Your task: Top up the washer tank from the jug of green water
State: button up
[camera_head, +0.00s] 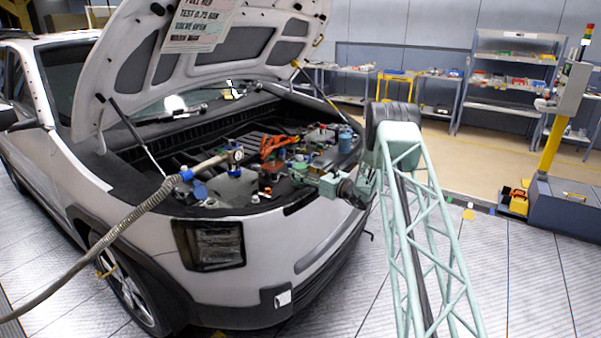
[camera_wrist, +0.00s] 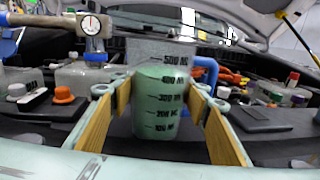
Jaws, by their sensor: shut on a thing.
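A clear jug (camera_wrist: 160,100) with black volume marks stands between the fingers of my gripper (camera_wrist: 159,92) in the wrist view. It looks upright and holds pale green water to about the 400 mark. My gripper is shut on it, a wood-coloured pad on each side. In the head view my gripper (camera_head: 308,176) is over the front of the engine bay; the jug is hard to make out there. I cannot tell which reservoir is the washer tank. A translucent tank (camera_wrist: 85,78) is under the gauge at left, and an orange cap (camera_wrist: 63,94) is nearer.
A pressure gauge (camera_wrist: 91,25) on a thick hose (camera_head: 130,221) is left of the jug. A blue pipe (camera_wrist: 207,70) is behind it at right, with orange parts (camera_head: 277,145) beyond. The raised hood (camera_head: 215,45) overhangs the bay. Shelves (camera_head: 510,75) stand far back.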

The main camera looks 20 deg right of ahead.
aim_at(300, 163)
jog(key=shift+r, duration=0.15)
jog(key=shift+r+p, duration=0.5)
jog(key=shift+r, duration=1.25)
jog(key=s+a, duration=0.1)
jog(key=s, duration=0.3)
jog(key=s+a+p, duration=0.1)
jog(key=s, duration=0.4)
jog(key=s+a+r, duration=0.1)
jog(key=s, duration=0.4)
jog(key=shift+a+r+p, duration=0.1)
jog(key=shift+a+p, duration=0.05)
jog(key=shift+p, duration=0.25)
jog(key=shift+s+a, duration=0.2)
jog(key=shift+s, duration=0.6)
jog(key=shift+a, duration=0.1)
